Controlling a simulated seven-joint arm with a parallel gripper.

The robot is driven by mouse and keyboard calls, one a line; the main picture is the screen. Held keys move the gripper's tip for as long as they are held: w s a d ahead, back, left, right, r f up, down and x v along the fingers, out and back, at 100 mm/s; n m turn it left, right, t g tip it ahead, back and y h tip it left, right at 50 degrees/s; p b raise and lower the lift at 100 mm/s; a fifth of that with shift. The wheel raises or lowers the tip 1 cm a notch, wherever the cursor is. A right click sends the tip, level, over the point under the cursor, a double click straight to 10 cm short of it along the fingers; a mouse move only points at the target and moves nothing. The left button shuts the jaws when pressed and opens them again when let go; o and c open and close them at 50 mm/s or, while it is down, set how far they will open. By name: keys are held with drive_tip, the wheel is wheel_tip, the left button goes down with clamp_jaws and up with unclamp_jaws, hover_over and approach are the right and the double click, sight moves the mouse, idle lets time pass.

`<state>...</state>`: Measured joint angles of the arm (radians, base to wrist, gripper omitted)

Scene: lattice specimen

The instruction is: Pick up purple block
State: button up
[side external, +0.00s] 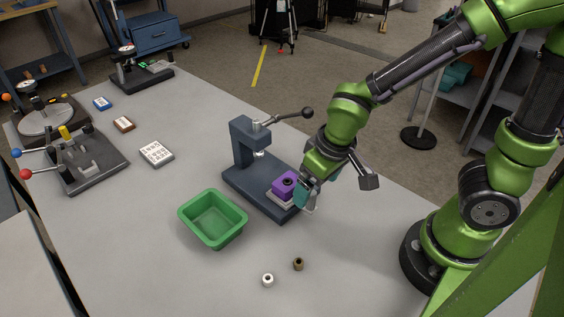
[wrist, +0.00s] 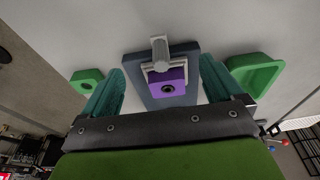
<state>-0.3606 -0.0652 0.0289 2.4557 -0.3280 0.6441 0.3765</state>
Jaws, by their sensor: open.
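In the wrist view the purple block (wrist: 166,84) lies ahead, between my two teal fingers. My gripper (side external: 305,196) is just to the right of the block in the side view, partly hidden by its own wrist. In the wrist view my gripper (wrist: 160,85) is open, with a gap between each finger and the block. The side facing my gripper is partly hidden in the side view.
The press lever (side external: 293,115) reaches out to the right, close to my arm. A green bin (side external: 240,229) stands left of the base. The front left table is clear.

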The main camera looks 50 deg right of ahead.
drive_tip(key=shift+m, duration=0.5)
drive_tip(key=w+r, duration=0.1)
drive_tip(key=w, duration=0.1)
drive_tip(key=w+r, duration=0.3)
drive_tip(key=w, duration=0.1)
drive_tip(key=shift+w+d+r, duration=0.2)
drive_tip(key=shift+w+d, duration=0.05)
drive_tip(key=shift+d, duration=0.1)
drive_tip(key=w+r+g, duration=0.2)
drive_tip(key=w+r, duration=0.1)
drive_tip(key=r, duration=0.5)
drive_tip(key=n, duration=0.1)
hover_over(287, 181)
drive_tip(key=shift+g, duration=0.3)
drive_tip(key=f, duration=1.1)
drive_tip(key=shift+w+f, duration=0.2)
drive_tip(key=shift+f, duration=0.1)
drive_tip(key=f, duration=0.4)
drive_tip(key=shift+s, duration=0.3)
drive_tip(key=shift+f, duration=0.65)
drive_tip(key=shift+c, duration=0.4)
